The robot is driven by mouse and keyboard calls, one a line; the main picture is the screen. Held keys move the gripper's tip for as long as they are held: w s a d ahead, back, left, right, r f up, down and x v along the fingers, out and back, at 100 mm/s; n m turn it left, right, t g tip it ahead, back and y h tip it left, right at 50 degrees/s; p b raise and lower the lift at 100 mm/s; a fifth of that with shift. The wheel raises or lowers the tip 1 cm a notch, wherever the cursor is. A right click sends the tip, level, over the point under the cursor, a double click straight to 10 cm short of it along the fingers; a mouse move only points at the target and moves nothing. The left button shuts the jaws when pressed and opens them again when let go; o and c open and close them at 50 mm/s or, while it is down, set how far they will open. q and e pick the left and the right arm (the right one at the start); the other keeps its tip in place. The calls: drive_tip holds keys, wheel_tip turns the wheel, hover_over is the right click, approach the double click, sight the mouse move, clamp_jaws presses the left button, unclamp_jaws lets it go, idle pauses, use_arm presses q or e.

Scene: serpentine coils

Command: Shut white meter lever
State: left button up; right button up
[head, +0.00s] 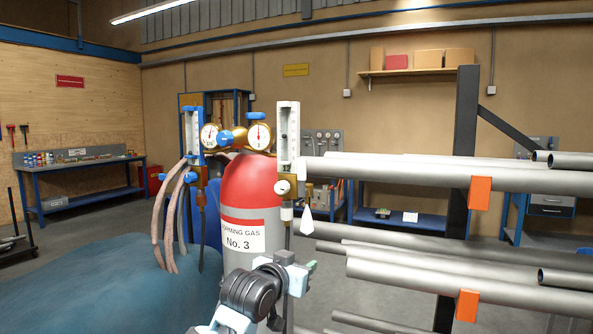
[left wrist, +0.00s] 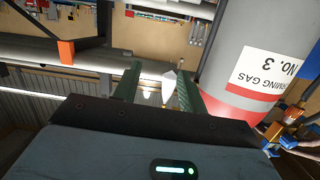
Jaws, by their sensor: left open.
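The white meter (head: 288,135) is an upright tube right of the red and grey gas cylinder (head: 250,190). The white lever (head: 307,221) hangs below its brass fitting (head: 309,194), pointing down. My left gripper (head: 308,268) is just below the lever, in front of the cylinder's right side. In the left wrist view, which shows the cylinder upside down, the gripper (left wrist: 159,70) has its green fingers apart. The white lever (left wrist: 169,84) appears between them, nearer the right finger; contact cannot be told. My right gripper is not in view.
A blue meter (head: 192,130) with hoses (head: 165,220) stands left of two gauges. A rack of grey pipes (head: 400,175) with orange stops (head: 479,193) is close on the right. A blue cloth-like surface (head: 100,285) lies at lower left.

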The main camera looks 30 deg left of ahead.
use_arm(q)
drive_tip(key=n+t, duration=0.1)
drive_tip(key=t, duration=0.1)
approach(301, 167)
drive_tip(key=shift+w+d+y, duration=0.2)
drive_tip(key=shift+y, duration=0.2)
drive_tip(key=shift+w, duration=0.1)
drive_tip(key=shift+w+a, duration=0.2)
drive_tip(key=shift+w, duration=3.6)
clamp_jaws()
